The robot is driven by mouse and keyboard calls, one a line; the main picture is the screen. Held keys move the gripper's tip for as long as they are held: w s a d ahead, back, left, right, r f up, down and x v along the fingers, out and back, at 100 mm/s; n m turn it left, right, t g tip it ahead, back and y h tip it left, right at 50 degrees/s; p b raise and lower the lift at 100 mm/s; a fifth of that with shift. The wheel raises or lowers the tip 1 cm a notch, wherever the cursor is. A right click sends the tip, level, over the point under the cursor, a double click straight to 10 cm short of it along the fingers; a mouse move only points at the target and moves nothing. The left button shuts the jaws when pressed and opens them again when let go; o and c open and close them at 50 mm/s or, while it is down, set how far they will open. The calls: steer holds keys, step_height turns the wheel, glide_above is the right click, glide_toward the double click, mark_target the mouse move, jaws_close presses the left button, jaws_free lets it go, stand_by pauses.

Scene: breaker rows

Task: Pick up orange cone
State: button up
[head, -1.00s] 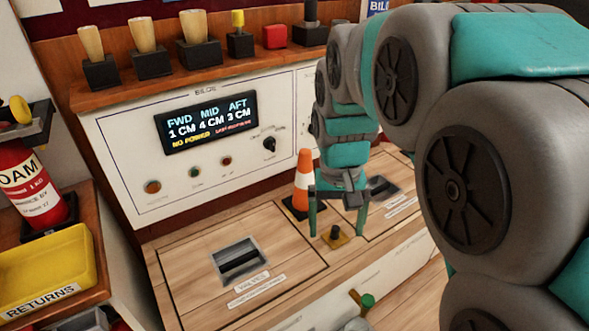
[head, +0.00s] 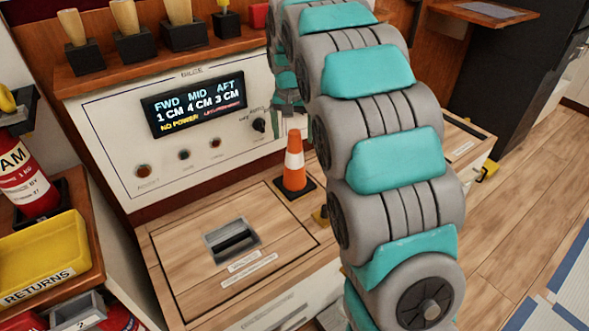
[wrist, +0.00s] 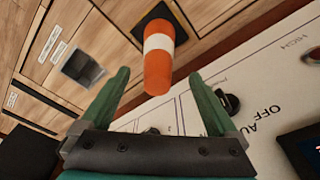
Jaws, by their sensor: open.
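The orange cone (head: 294,172) with a white band stands upright on its black square base on the wooden counter, in front of the control panel. My gripper (head: 290,120) is above and behind it, close to the panel and partly hidden by my arm. In the wrist view the gripper (wrist: 158,74) is open and empty, its two green fingers spread apart. The cone (wrist: 158,72) shows beyond the fingers, its tip toward the gap between them. I see no contact with it.
The panel (head: 130,165) with a display and knobs rises behind the cone. A recessed handle (head: 232,240) sits in the counter hatch at left. A wooden shelf (head: 150,75) holds several handled blocks. A yellow returns tray (head: 45,255) is at far left.

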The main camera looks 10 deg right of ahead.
mark_target(295, 147)
steer(key=f, duration=0.5)
steer(key=shift+w+d+f+p, duration=0.3)
steer(key=shift+w+d, duration=0.05)
steer(key=shift+w, duration=0.05)
steer(key=shift+c, duration=0.2)
jaws_close()
stand_by(0.5)
